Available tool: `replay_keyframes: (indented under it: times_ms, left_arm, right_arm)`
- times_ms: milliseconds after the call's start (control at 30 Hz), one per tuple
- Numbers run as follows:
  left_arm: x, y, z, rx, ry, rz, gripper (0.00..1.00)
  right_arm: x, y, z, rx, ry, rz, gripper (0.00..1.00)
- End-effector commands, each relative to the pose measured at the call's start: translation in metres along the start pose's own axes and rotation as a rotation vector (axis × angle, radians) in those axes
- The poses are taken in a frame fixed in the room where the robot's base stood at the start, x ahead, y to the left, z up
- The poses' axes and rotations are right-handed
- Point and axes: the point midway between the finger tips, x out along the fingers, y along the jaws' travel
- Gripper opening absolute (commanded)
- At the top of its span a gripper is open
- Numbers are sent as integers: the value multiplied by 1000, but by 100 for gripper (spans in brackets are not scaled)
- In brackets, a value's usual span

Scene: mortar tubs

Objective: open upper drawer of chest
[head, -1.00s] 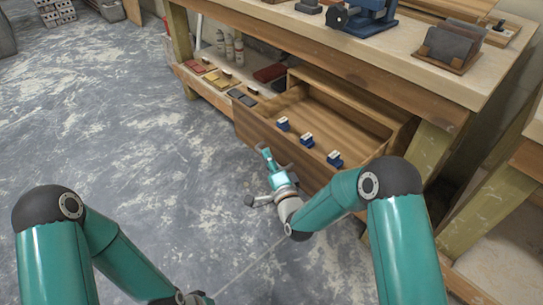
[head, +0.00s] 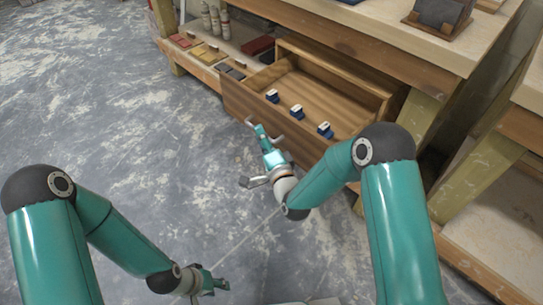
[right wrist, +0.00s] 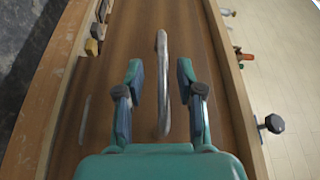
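The wooden drawer (head: 240,101) stands pulled out under the workbench in the head view, its inside mostly bare. Three small blue blocks with white tops, one of them here (head: 296,111), sit along its front. In the right wrist view a grey bar handle (right wrist: 162,85) on a brown wooden front lies between the fingers of my right gripper (right wrist: 160,70). These fingers are open and apart from the bar; its depth between them is unclear. In the head view my right gripper (head: 265,131) is close to the drawer front. My left gripper (head: 222,282) is low, away from the drawer; its fingers are too small to judge.
The workbench (head: 350,45) has a dark slab in a wooden holder (head: 438,15) on top. A low shelf (head: 205,72) left of the drawer carries coloured blocks and bottles. Another bench (head: 490,210) stands at the right. The grey floor at the left is clear.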

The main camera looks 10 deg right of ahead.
Motion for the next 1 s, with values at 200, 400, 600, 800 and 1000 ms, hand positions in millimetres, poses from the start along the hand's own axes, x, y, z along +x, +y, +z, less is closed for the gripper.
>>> replay_keyframes:
  times_ms: [200, 400, 600, 800, 1000]
  left_arm:
    - [0, 0, 0, 0, 0, 0, 40]
    - [0, 0, 0, 0, 0, 0, 40]
    - [0, 0, 0, 0, 0, 0, 40]
    - [0, 0, 0, 0, 0, 0, 40]
    - [1, 0, 0, 0, 0, 0, 40]
  right_arm:
    - [-45, 2, 0, 0, -1, 6, 37]
    - [-80, 2, 1, 1, -1, 6, 37]
    - [-97, 2, 1, 0, 0, 4, 37]
    - [-98, 2, 1, 0, 0, 3, 37]
    - [-98, 2, 1, 0, 0, 3, 37]
